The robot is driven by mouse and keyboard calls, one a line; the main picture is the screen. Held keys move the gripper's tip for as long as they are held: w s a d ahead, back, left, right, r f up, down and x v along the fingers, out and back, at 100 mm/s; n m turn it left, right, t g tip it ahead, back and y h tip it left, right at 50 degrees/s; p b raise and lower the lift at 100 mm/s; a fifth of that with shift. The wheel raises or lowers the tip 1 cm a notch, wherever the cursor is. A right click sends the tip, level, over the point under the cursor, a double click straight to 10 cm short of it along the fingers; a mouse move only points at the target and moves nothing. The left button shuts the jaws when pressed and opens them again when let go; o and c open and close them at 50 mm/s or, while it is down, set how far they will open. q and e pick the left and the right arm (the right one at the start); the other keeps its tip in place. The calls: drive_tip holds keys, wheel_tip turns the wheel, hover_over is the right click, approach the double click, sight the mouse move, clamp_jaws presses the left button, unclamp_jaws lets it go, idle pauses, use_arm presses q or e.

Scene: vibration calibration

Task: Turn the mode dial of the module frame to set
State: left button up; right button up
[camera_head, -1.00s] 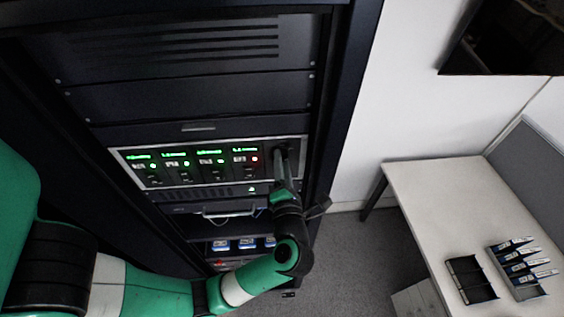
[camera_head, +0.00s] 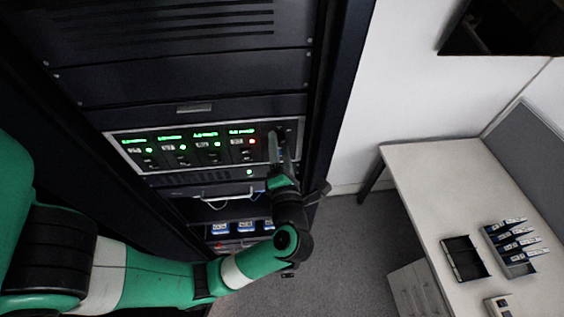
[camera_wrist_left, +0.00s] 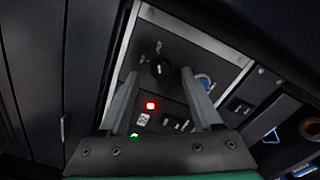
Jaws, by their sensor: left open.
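The module frame (camera_head: 160,133) is a light-rimmed panel in the dark rack, with several modules showing green displays and lights, and one red light at its right. In the left wrist view, the mode dial (camera_wrist_left: 160,68) is a small dark round knob with pale marks around it. My left gripper (camera_head: 277,140) is at the right end of the frame. In the left wrist view its two fingers (camera_wrist_left: 155,82) are open, with the dial between and just beyond their tips; contact cannot be told. The fingers hide part of the panel. My right gripper is not in view.
A blue-ringed round button (camera_wrist_left: 203,81) sits beside the right finger. Below the frame are a drawer handle (camera_head: 228,197) and several blue-labelled units (camera_head: 245,226). A white table (camera_head: 420,170) at the right holds a black tray (camera_head: 466,259) and a rack of modules (camera_head: 518,260).

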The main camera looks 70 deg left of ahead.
use_arm(q)
drive_tip(key=b+v, duration=0.2)
drive_tip(key=v, duration=0.8)
drive_tip(key=shift+d, duration=0.2)
drive_tip(key=shift+s, duration=0.1)
